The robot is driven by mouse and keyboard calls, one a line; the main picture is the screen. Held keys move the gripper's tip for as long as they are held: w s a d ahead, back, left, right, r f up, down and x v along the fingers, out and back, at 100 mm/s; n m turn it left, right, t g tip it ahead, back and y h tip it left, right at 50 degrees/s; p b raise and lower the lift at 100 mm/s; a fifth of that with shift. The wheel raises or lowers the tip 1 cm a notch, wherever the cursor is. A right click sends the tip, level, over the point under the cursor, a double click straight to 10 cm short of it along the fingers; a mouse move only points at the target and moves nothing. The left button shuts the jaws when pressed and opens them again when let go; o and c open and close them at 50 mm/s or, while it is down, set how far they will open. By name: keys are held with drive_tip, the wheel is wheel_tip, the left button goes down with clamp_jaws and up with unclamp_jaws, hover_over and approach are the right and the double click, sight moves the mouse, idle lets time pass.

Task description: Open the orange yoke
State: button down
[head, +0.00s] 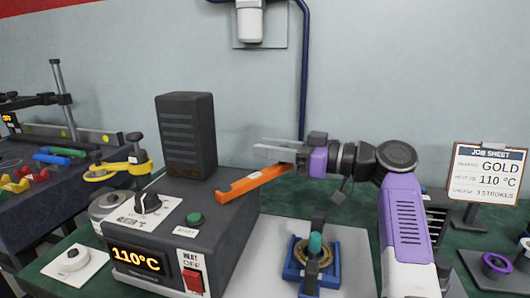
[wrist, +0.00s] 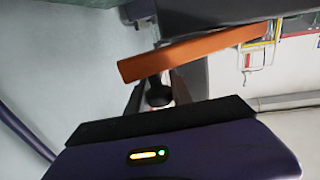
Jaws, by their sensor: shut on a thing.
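The orange yoke (head: 250,184) is a long bar above the right edge of the dark heater box (head: 180,235). It slopes up to the right, and its right end meets my gripper (head: 278,153). In the wrist view the orange yoke (wrist: 195,52) lies across the front of my gripper (wrist: 158,88), tilted up to the right. My gripper is shut on the yoke near its right end; the exact contact between the fingers is partly hidden. The yoke's pivot or mount cannot be made out.
A blue fixture (head: 312,270) with a brass ring and a teal-topped post stands on a grey plate below my arm. A dark tower (head: 187,135) rises behind the box. A job sheet (head: 486,172) stands at right. A yellow tool (head: 118,168) lies left.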

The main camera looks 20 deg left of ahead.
drive_tip(key=shift+a+f, duration=0.1)
drive_tip(key=c, duration=1.2)
unclamp_jaws()
drive_tip(key=shift+o, duration=0.2)
wheel_tip(320, 180, up, 20)
drive_tip(key=p, duration=0.3)
drive_tip(key=shift+p, duration=0.4)
